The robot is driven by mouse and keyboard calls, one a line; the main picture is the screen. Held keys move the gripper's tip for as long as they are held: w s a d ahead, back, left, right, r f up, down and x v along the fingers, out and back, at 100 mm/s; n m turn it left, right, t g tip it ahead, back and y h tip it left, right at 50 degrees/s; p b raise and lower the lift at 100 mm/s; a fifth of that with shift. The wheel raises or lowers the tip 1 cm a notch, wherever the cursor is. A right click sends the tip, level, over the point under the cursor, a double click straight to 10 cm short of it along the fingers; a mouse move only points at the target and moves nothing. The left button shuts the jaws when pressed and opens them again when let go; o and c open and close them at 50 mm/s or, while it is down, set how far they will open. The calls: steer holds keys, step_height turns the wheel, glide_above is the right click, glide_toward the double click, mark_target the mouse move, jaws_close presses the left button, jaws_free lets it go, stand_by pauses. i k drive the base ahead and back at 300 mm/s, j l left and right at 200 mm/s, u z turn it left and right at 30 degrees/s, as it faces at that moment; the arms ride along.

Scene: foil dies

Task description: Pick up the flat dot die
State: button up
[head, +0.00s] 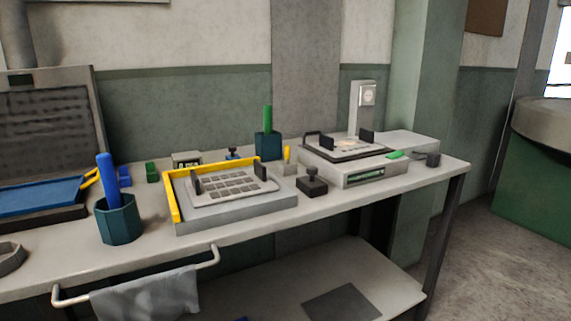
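Two flat plates, each with two black upright grips, are in the head view. The left plate (232,186) is light grey with rows of small dark cells and lies on a thick grey block (235,212) with a yellow edge rail (173,200). The right plate (347,146) lies on a low light-grey machine (378,172) and has a pale, small pattern on top. The pictures do not let me tell for sure which one is the flat dot die. My gripper is not in view.
The bench (300,216) also holds a teal cup with a blue handle (119,218), a dark holder with a green handle (268,144), a small dark knobbed block (312,182) and a blue tray (38,195). A cloth (145,296) hangs on the front rail.

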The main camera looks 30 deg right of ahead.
mark_target(345, 148)
steer(key=z, duration=0.35)
steer(key=i+l+z, duration=0.15)
steer(key=z, duration=0.3)
steer(key=i+l+z, duration=0.2)
steer(key=l+z, duration=0.2)
steer(key=i+j, duration=0.15)
steer(key=i, duration=0.35)
steer(key=i+j, duration=0.2)
steer(key=i, duration=0.3)
steer(key=i+j, duration=0.25)
